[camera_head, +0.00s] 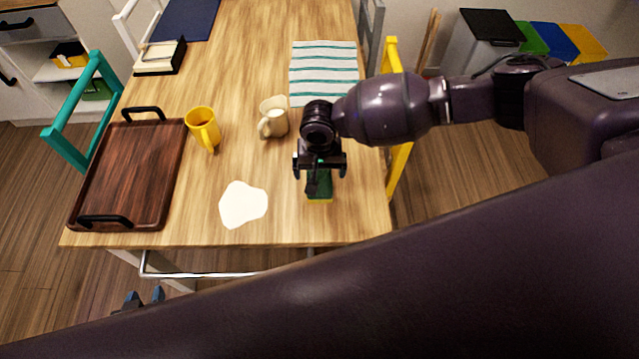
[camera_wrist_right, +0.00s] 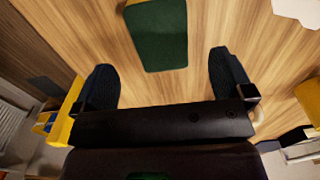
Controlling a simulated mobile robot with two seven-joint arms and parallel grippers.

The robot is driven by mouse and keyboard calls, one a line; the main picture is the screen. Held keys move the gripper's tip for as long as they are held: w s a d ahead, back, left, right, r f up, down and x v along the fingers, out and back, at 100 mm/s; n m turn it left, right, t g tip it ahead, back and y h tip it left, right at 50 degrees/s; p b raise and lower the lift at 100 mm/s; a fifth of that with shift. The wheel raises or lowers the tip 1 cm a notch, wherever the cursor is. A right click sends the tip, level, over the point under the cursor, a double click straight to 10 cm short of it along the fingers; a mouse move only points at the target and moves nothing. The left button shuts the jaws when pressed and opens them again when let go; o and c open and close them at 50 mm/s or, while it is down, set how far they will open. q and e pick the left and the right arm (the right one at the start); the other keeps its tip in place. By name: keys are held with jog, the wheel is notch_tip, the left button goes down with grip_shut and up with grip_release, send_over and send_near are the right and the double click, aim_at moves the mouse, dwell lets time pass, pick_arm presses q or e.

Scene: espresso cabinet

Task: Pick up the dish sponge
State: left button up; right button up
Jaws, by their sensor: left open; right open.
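The dish sponge (camera_head: 319,187), green with a yellow edge, lies on the wooden table near its front edge, partly hidden by my right gripper (camera_head: 320,170). In the right wrist view the sponge (camera_wrist_right: 158,36) lies ahead of my open right gripper (camera_wrist_right: 163,68), laterally within the gap between its two dark fingers. The fingers are apart from it, and nothing is held. My left gripper (camera_head: 144,297) is low at the lower left of the head view, open and empty, in front of the table, far from the sponge.
A white spill (camera_head: 243,204) is left of the sponge. A striped cloth (camera_head: 323,70) lies behind. A yellow chair (camera_head: 397,160) borders the right side.

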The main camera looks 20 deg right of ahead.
jog(key=shift+w+f+b, duration=0.2)
jog(key=shift+f+b, duration=0.15)
jog(key=shift+f, duration=2.9)
jog(key=c, duration=1)
